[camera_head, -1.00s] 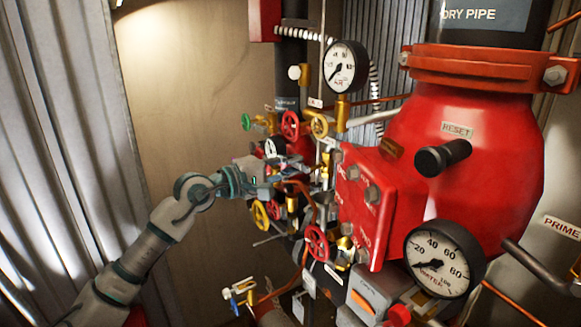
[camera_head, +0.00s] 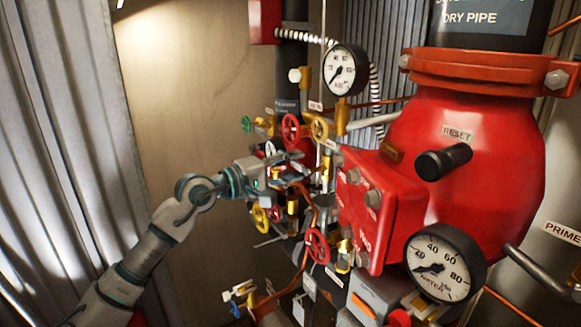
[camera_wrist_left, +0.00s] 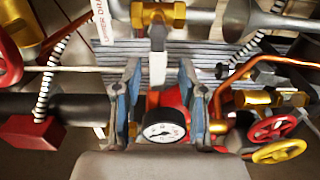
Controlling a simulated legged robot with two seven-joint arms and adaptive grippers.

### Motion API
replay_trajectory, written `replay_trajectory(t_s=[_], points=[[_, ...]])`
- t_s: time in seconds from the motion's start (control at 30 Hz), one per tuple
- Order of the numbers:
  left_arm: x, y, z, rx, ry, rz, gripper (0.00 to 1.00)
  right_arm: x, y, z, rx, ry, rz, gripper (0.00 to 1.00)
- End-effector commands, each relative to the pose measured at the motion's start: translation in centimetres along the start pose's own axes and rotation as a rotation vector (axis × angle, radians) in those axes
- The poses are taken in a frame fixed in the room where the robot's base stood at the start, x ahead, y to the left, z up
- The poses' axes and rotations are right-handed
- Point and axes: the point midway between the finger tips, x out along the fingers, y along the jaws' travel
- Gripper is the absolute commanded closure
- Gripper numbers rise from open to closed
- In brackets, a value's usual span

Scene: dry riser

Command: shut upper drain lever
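The upper drain lever (camera_wrist_left: 157,66) shows in the left wrist view as a grey handle with a pale end. It comes down from a brass valve (camera_wrist_left: 158,15) beside a white label (camera_wrist_left: 103,20) that is only partly readable. My left gripper (camera_wrist_left: 158,82) is open, with one finger on each side of the lever's pale end. I see gaps on both sides, so the fingers do not appear closed on it. In the head view the left gripper (camera_head: 300,167) is among the crowded valves, and the lever cannot be made out there. My right gripper is not in view.
A red valve body (camera_head: 455,135) and a water gauge (camera_head: 444,263) fill the right. Red handwheels (camera_head: 317,245), an air gauge (camera_head: 346,70) and copper pipes crowd around the gripper. A small gauge (camera_wrist_left: 164,126) sits between the finger bases in the wrist view. Free room lies left, before the tan wall (camera_head: 190,110).

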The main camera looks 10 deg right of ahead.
Motion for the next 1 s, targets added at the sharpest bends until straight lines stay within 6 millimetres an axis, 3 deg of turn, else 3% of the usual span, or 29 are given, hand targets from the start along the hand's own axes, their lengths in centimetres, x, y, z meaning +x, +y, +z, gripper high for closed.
replay_trajectory(t_s=[0.27,0.7,1.0], points=[[-0.4,0.2,0.0,0.000,0.001,0.002,0.58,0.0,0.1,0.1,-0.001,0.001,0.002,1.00],[-6.8,-0.1,-0.2,-0.001,0.001,0.001,0.58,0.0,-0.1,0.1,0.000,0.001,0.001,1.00],[-7.2,-0.1,-0.1,-0.002,0.000,0.000,0.58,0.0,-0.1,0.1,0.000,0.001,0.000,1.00]])
